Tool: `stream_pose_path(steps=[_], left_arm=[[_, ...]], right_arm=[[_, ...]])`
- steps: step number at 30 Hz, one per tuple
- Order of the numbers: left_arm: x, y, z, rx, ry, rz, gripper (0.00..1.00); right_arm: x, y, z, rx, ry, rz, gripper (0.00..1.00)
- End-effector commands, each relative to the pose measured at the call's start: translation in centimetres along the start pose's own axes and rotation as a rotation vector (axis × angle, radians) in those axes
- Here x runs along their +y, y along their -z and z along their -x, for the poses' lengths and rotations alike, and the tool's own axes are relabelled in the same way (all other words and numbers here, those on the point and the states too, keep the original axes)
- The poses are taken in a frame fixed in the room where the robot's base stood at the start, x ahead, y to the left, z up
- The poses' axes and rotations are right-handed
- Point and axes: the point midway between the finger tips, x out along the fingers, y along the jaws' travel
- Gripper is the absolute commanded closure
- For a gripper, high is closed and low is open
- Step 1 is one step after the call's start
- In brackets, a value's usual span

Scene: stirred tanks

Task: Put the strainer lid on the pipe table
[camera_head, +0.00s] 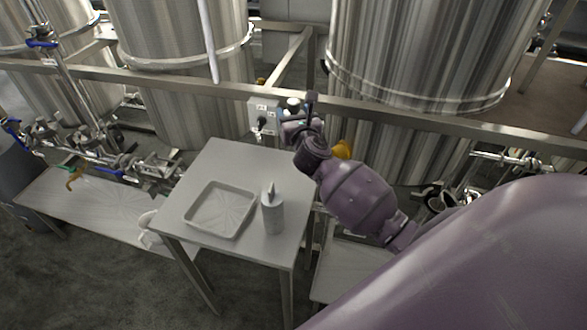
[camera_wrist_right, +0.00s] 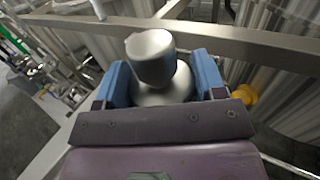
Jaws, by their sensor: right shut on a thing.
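My right gripper (camera_head: 303,124) is up beside the far right of the small steel table (camera_head: 225,165), in front of the big tank. In the right wrist view, the blue fingers of my right gripper (camera_wrist_right: 164,78) are shut on a grey metal piece (camera_wrist_right: 152,62) with a round knob over a wider base, seemingly the strainer lid. My left gripper is not in view.
A steel rail (camera_head: 400,119) runs across before the tanks. A control box (camera_head: 264,116) is behind the table. Another low table (camera_head: 345,262) is at right.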

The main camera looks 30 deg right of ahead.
Motion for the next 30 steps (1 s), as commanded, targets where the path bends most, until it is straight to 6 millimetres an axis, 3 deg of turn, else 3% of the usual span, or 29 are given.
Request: stream_pose_path(steps=[3,15,25,30], left_arm=[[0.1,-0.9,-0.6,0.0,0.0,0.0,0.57],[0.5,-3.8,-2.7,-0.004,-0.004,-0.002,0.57],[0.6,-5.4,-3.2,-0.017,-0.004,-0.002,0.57],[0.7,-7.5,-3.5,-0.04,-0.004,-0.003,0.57]], right_arm=[[0.0,3.1,0.1,0.004,0.001,0.001,0.72],[0.0,11.6,0.1,0.003,-0.002,0.003,0.72],[0.0,14.1,0.1,0.0,-0.002,0.003,0.72],[0.0,16.8,0.1,0.004,-0.002,0.005,0.72]])
